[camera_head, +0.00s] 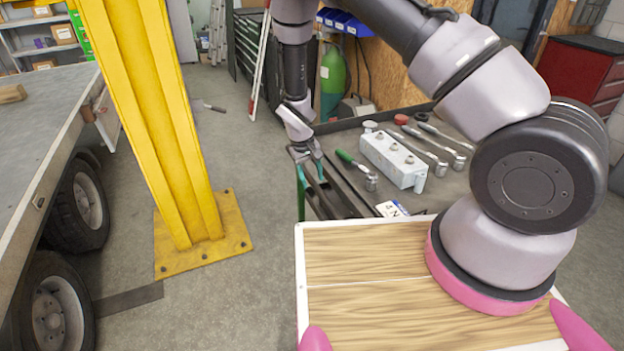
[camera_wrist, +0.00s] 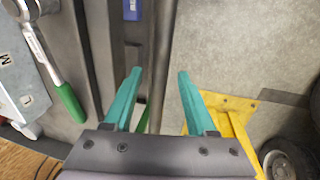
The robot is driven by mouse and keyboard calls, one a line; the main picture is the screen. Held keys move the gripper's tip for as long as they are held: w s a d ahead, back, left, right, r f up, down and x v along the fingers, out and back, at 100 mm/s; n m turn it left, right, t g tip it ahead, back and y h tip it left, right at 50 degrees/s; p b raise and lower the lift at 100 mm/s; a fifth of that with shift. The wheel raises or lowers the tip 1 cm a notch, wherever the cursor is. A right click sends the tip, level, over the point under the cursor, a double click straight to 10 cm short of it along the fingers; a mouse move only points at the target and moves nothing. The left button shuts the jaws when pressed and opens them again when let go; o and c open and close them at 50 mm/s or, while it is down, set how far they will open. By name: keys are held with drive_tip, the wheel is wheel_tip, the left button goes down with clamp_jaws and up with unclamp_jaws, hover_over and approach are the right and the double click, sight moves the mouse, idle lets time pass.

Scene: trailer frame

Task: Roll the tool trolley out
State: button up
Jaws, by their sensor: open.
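The tool trolley (camera_head: 440,190) stands just beyond my base in the head view, with a dark top tray. A grey metal block (camera_head: 393,160), a green-handled ratchet (camera_head: 357,170) and several other tools lie on it. My gripper (camera_head: 309,163) points down at the trolley's left edge, its teal fingers apart. In the wrist view my gripper (camera_wrist: 158,72) is open, with a dark bar (camera_wrist: 162,60) along the trolley's edge running between the fingers. I cannot tell whether the fingers touch it. The trolley's wheels and lower body are hidden.
A yellow post (camera_head: 150,110) with a bolted base plate (camera_head: 205,245) stands left of the trolley. A trailer (camera_head: 40,140) with black wheels is farther left. Grey floor (camera_head: 255,165) is open between post and trolley. A green cylinder (camera_head: 333,78) stands behind.

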wheel_tip(320, 180, up, 10)
drive_tip(key=a, duration=0.2)
drive_tip(key=shift+s, duration=0.4)
drive_tip(key=s+d+r+m+t+y, duration=0.1)
drive_tip(key=d+r, duration=0.3)
drive_tip(key=r, duration=0.5)
drive_tip(key=s+d+r+m+y, duration=0.1)
drive_tip(key=d+r+m, duration=0.15)
drive_tip(key=r, duration=0.55)
drive_tip(key=s+d+r+m+t+y, duration=0.1)
drive_tip(key=d+r, duration=0.4)
drive_tip(key=r, duration=0.4)
drive_tip(key=s+d+r+m+t, duration=0.2)
drive_tip(key=s+d+r, duration=0.3)
drive_tip(key=s+r, duration=0.2)
drive_tip(key=s+d+r+m+t+y, duration=0.1)
drive_tip(key=s+d+r+t, duration=0.1)
drive_tip(key=s+d+r, duration=0.2)
drive_tip(key=s+r, duration=0.3)
drive_tip(key=s, duration=0.4)
drive_tip(key=shift+d+r+m, duration=0.35)
drive_tip(key=shift+d, duration=0.05)
drive_tip(key=shift+s, duration=0.1)
